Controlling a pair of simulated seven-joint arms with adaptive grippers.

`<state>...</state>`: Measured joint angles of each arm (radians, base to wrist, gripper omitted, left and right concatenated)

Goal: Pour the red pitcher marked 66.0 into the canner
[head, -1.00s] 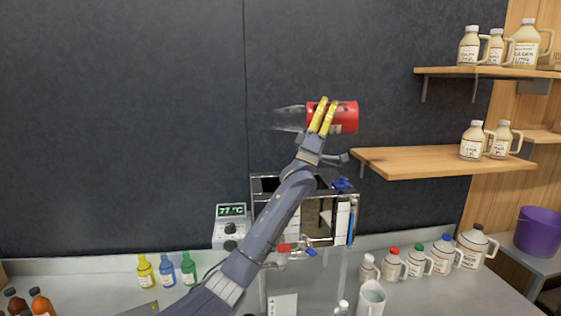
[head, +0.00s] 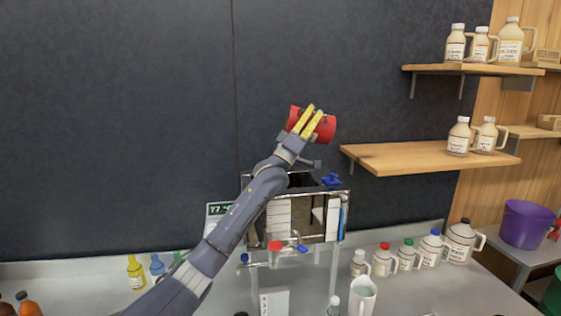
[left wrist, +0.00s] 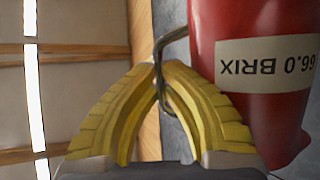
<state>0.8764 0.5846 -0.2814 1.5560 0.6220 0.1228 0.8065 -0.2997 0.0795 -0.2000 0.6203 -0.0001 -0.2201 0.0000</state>
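The red pitcher (head: 325,127) is in the air above the canner and lies well over on its side. Its label reads 66.0 BRIX, upside down, in the left wrist view (left wrist: 266,62). My left gripper (head: 310,118) is shut on the pitcher's thin metal handle (left wrist: 160,55); both yellow fingers meet around it. The canner (head: 326,235) is a metal-framed tank with a dark open top, directly below the pitcher. My forearm covers its left part. The pitcher's mouth and contents cannot be made out. My right gripper is not in view.
A temperature display (head: 219,209) stands left of the canner, partly behind my arm. A white pitcher (head: 363,297) and several capped jugs (head: 408,256) stand right of it. A wooden shelf (head: 420,157) juts out at the right. Small coloured bottles (head: 136,273) stand at left.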

